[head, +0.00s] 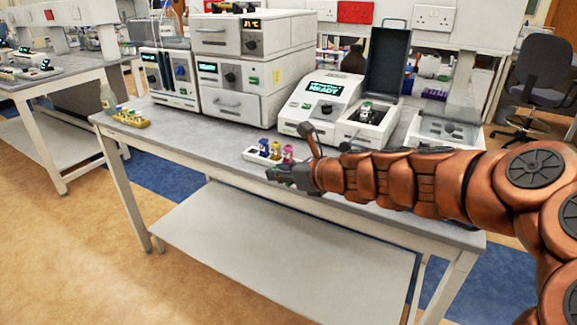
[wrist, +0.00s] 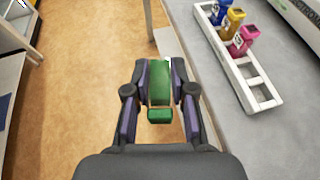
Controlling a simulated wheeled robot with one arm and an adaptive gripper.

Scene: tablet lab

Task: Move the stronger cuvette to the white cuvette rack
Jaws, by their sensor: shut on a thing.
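My gripper (wrist: 159,78) is shut on a green cuvette (wrist: 159,90), which sits between its two fingers at the table's front edge. The rack (wrist: 229,76) lies to the right of my gripper in the wrist view. It holds a blue cuvette (wrist: 217,13), a yellow cuvette (wrist: 235,21) and a pink cuvette (wrist: 243,41) towards its far end. Its nearer slots look empty.
A white instrument (head: 326,100) with a lit "READY" display stands behind the rack, with an open dark lid (head: 388,62) beside it. Stacked white units (head: 230,75) stand further left. A yellow rack (head: 131,119) sits at the table's left end. The table between is clear.

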